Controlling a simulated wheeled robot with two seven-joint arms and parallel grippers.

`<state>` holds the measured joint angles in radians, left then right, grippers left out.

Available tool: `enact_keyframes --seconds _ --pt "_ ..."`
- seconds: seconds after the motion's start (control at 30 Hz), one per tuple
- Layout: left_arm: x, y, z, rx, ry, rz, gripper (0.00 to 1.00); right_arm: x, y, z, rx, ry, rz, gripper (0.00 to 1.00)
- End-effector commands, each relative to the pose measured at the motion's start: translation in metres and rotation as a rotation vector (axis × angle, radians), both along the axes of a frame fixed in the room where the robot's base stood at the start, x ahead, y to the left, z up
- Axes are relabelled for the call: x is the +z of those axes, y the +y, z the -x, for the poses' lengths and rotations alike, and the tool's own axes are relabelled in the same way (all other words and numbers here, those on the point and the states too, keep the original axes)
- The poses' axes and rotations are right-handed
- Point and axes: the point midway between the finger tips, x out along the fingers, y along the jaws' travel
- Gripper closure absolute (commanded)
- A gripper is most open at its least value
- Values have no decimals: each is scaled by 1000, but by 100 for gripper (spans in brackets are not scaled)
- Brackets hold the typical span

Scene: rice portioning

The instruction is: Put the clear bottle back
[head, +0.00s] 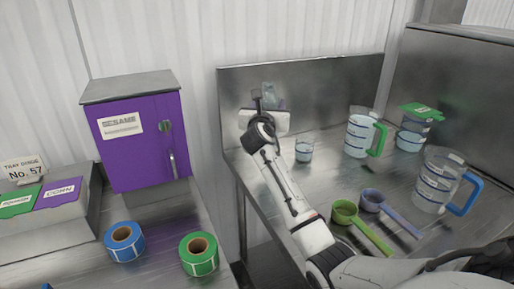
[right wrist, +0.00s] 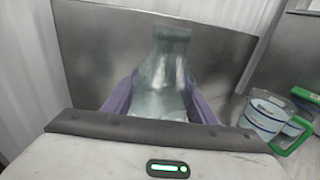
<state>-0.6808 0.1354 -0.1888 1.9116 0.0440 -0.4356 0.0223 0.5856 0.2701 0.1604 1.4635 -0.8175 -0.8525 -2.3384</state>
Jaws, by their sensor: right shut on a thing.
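The clear bottle (right wrist: 165,75) is seen close up in the right wrist view, between the two purple fingers of my right gripper (right wrist: 162,103). Its upper part is clear of the fingers, and its lower part is hidden behind the gripper body. In the head view, the bottle (head: 269,90) shows faintly behind my right gripper (head: 271,104), near the back panel at the left end of the steel table. My right gripper is shut on the bottle. I cannot tell whether its base touches the table. My left gripper is in neither view.
Right of the gripper stand a small clear cup (head: 304,151), a green-handled jug (head: 358,136), a green-lidded container (head: 411,132) and a blue-handled jug (head: 436,183). Green (head: 345,212) and purple (head: 373,200) scoops lie in front. A purple cabinet (head: 140,140) stands left, beyond a gap.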

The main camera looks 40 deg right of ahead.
Motion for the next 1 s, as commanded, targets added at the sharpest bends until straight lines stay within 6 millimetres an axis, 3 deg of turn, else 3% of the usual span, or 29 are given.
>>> enact_keyframes --seconds 0.1,0.27,0.53,1.0 --pt "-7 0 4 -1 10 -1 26 -23 0 0 0 3 -1 82" --pt "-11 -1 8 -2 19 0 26 -38 1 0 1 2 -1 82" --pt "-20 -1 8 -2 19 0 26 -80 1 0 1 1 0 82" --pt "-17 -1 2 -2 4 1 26 -88 0 0 1 1 2 82"
